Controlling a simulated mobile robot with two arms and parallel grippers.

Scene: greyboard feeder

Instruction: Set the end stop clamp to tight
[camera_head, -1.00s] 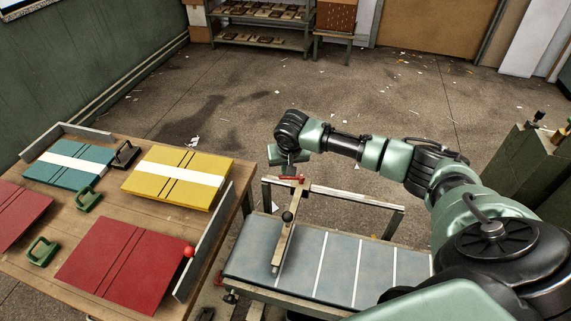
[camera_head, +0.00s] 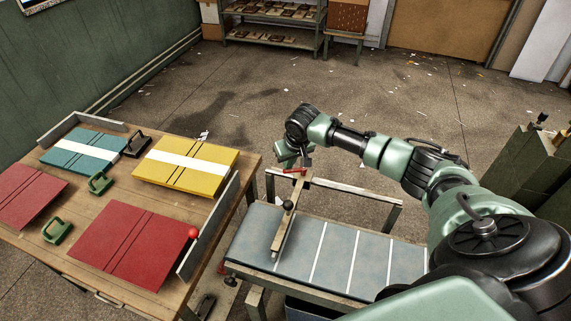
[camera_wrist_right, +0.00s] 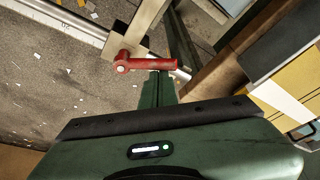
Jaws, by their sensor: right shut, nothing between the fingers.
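The end stop is a wooden bar (camera_head: 284,228) with a black knob (camera_head: 288,205), lying across the grey belt (camera_head: 340,257). The clamp's red lever (camera_head: 294,170) is at the bar's far end by the metal rail (camera_head: 355,193). In the right wrist view the red lever (camera_wrist_right: 142,65) lies crosswise, its round pivot at the left. My right gripper (camera_head: 305,160) is shut and empty beside the lever. Its fingers (camera_wrist_right: 161,85) end close to the lever's handle; I cannot tell whether they touch it. My left gripper is not in view.
A dark green cabinet (camera_head: 515,175) stands at the right. The floor beyond the rail is open.

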